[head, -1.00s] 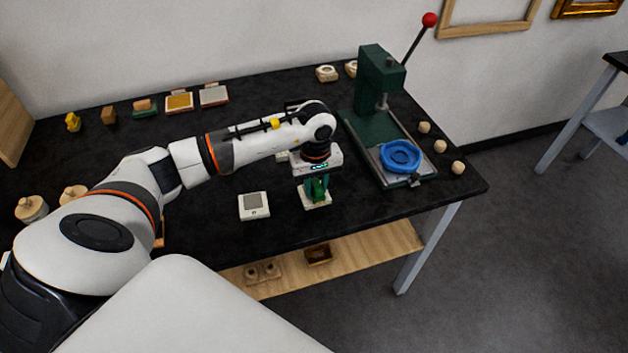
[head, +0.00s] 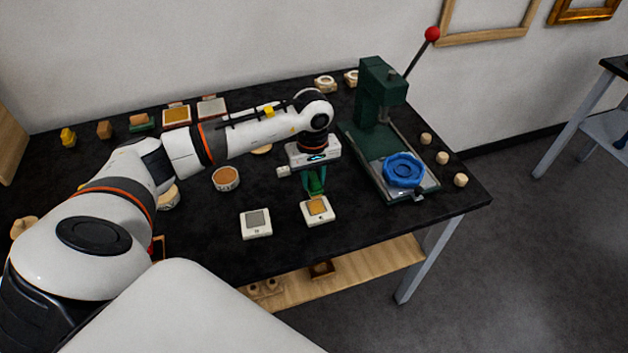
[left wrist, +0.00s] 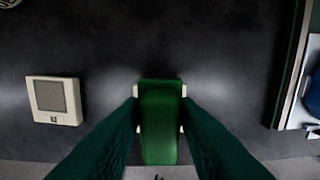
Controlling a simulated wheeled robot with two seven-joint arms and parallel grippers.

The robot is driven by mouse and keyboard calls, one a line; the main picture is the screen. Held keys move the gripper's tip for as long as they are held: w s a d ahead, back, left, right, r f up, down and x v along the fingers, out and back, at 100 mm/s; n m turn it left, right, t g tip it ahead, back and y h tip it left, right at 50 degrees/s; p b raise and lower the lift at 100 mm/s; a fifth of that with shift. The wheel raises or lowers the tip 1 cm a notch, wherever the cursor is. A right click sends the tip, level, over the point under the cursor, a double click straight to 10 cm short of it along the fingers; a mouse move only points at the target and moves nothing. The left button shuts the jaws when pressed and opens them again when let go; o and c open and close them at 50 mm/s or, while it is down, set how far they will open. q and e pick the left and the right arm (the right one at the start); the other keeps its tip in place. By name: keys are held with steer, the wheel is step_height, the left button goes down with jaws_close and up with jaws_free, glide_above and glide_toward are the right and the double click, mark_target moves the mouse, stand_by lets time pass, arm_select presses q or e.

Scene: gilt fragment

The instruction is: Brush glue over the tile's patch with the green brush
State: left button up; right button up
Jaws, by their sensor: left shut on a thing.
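My left gripper (head: 314,188) is shut on the green brush (left wrist: 160,125), which shows between its fingers in the left wrist view. The brush is held over a white tile (head: 326,219) with an amber-coloured patch. In the left wrist view the brush hides most of this tile. Any gap between brush and tile is hard to judge. A second white tile (head: 257,232) with a grey patch lies to its left; it also shows in the left wrist view (left wrist: 76,118). A round pot (head: 226,187) with brown-orange contents stands behind the tiles. My right gripper is out of view.
A green lever press (head: 376,100) with a blue ring-shaped piece (head: 403,170) stands right of the gripper. Small wooden knobs (head: 442,158) lie near the right edge. Framed tiles (head: 177,117) and small blocks line the back. The front of the black table (head: 200,235) is mostly clear.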

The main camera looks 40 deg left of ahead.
arm_select(q)
steer(key=shift+w+a+r+p, duration=0.1)
steer(key=shift+r+p, duration=0.25)
steer(key=shift+r, duration=0.55)
steer(key=shift+a+r+p, duration=0.1)
steer(key=shift+r+p, duration=0.3)
steer(key=shift+r, duration=0.65)
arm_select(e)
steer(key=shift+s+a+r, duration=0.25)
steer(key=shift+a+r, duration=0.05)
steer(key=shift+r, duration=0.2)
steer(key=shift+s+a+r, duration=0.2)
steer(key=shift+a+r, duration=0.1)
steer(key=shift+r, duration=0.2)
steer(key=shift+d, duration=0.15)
